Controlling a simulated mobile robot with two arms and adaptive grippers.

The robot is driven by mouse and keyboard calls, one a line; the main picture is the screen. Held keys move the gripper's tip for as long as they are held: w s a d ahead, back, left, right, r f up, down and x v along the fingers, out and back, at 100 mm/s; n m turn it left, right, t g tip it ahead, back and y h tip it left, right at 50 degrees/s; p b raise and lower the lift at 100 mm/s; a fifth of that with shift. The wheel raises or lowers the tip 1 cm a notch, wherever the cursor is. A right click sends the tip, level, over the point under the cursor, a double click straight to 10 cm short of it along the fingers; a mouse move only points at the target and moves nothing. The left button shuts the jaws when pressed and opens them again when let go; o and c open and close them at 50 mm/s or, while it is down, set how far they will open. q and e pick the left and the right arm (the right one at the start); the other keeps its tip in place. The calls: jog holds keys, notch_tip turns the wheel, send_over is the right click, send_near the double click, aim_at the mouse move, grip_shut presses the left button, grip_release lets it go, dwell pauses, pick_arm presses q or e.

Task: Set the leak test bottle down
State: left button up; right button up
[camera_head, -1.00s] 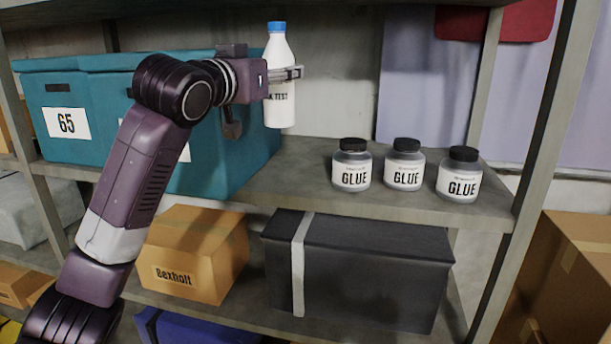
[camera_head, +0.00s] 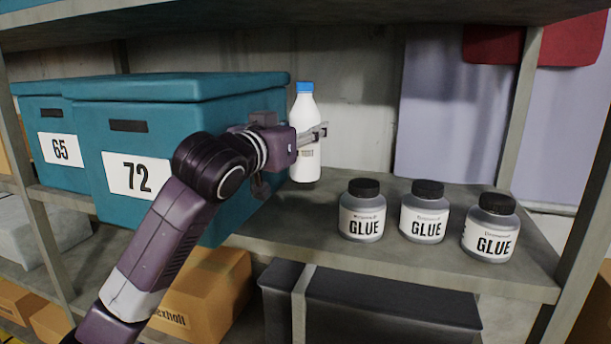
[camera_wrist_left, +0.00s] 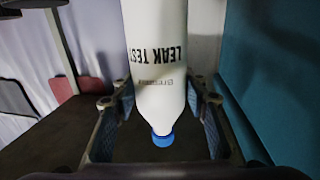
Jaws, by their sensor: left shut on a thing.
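The leak test bottle (camera_head: 304,108) is white with a blue cap and stands upright at the back of the shelf, right of the teal boxes. My left gripper (camera_head: 312,138) is shut around its middle. In the left wrist view the bottle (camera_wrist_left: 158,75) appears cap down, with "LEAK TEST" lettering, between the two fingers (camera_wrist_left: 160,100). Its base is at or just over the shelf board (camera_head: 300,225); I cannot tell whether it touches. My right gripper is not in view.
Three glue jars (camera_head: 362,212), (camera_head: 424,213), (camera_head: 490,230) stand to the right near the front. Teal box 72 (camera_head: 190,115) is close on the left. An upper shelf (camera_head: 300,20) is overhead. Bare board lies between bottle and jars.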

aim_at(306, 178)
pick_arm(q)
jog(key=f, duration=0.5)
jog(key=shift+w+d+f+p, duration=0.2)
jog(key=shift+w+p, duration=0.1)
jog(key=shift+p, duration=0.05)
jog(key=shift+s+a+f, duration=0.1)
jog(key=shift+s+f, duration=0.1)
jog(key=shift+f, duration=0.55)
notch_tip(306, 178, down, 3)
jog(key=shift+w+p, duration=0.1)
jog(key=shift+p, duration=0.3)
jog(key=shift+f, duration=0.15)
jog(key=o, duration=1.6)
jog(key=shift+f, duration=0.1)
